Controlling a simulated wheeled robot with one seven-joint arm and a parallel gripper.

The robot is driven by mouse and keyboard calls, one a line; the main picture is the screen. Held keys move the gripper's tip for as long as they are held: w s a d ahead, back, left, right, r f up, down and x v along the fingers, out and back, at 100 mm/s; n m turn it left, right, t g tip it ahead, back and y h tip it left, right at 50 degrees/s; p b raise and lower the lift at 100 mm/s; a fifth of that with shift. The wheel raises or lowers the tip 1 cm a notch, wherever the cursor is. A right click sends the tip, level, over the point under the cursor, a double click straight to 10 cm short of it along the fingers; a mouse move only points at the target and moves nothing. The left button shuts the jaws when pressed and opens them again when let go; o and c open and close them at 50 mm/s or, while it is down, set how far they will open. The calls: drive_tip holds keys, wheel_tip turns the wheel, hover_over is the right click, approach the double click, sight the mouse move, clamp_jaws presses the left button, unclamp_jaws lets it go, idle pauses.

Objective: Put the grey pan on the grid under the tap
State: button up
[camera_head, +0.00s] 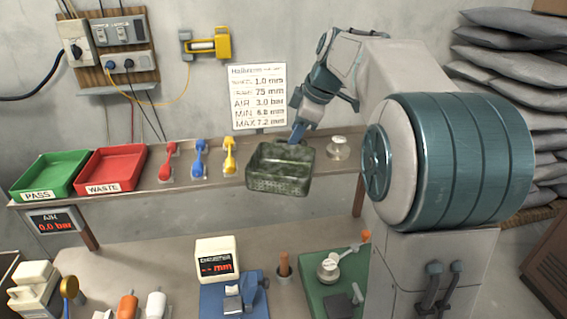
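A mottled dark grey-green open pan (279,181), which looks like the task's grey pan, is in the middle of the view. Its bottom edge shows below the front edge of the shelf, so it appears to hang in the air in front of it. My gripper (297,135) comes down from above right, with its blue fingertips at the pan's back rim. It looks shut on that rim, though the contact is small and partly hidden. I cannot make out a grid or a tap in this view.
The shelf (140,198) carries a green PASS tray (48,178), a red WASTE tray (110,170), several coloured handled tools and a metal weight (338,148). Below, a bench holds a display gauge (216,259), a blue fixture (233,302) and a green board (318,292).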

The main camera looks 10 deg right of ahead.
drive_tip(key=shift+x, duration=1.35)
clamp_jaws()
